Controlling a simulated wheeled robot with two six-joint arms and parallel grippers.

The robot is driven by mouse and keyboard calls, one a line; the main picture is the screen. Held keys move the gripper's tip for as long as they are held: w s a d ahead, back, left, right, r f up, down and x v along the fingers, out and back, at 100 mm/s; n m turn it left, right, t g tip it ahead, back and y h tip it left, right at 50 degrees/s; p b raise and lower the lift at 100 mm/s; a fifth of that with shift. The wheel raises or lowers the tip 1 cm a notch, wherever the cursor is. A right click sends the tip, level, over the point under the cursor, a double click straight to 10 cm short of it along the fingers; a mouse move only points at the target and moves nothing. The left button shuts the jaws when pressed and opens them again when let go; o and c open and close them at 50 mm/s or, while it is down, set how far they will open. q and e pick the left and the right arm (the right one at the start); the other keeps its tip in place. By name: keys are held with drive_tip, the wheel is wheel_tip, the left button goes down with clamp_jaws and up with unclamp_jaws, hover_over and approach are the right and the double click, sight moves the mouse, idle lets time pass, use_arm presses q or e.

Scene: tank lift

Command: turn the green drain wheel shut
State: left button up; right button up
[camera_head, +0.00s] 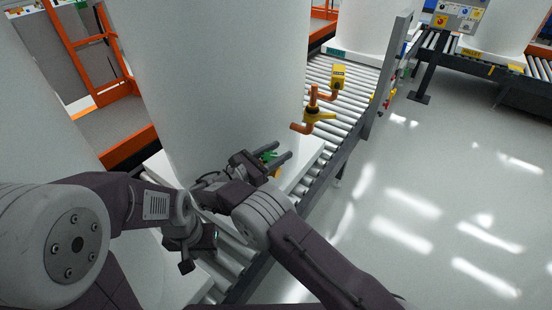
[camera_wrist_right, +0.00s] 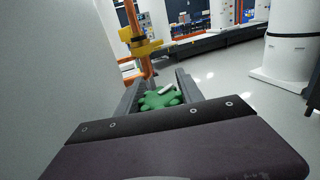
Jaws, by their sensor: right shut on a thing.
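The green drain wheel (camera_head: 268,156) is low on the side of the large white tank (camera_head: 220,80). In the head view it is mostly hidden by my right gripper (camera_head: 279,152). In the right wrist view the lobed green wheel (camera_wrist_right: 160,99), with a pale bar on it, lies between the two fingers of my right gripper (camera_wrist_right: 160,80), which is shut on it. My left gripper (camera_head: 187,264) is folded low beside the tank, apart from the wheel. Its fingers are not clear, so I cannot tell its opening.
A copper pipe with a yellow valve (camera_head: 319,114) juts from the tank just beyond the wheel. It also shows in the wrist view (camera_wrist_right: 145,47). The tank stands on a white base over a roller conveyor (camera_head: 345,120). Open grey floor (camera_head: 430,190) lies to the right.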

drive_tip(key=shift+s+d+m+g+h+b, duration=0.15)
drive_tip(key=shift+m+g+h+b, duration=0.6)
drive_tip(key=shift+g, duration=0.35)
drive_tip(key=shift+r, duration=0.1)
drive_tip(key=o, duration=1.4)
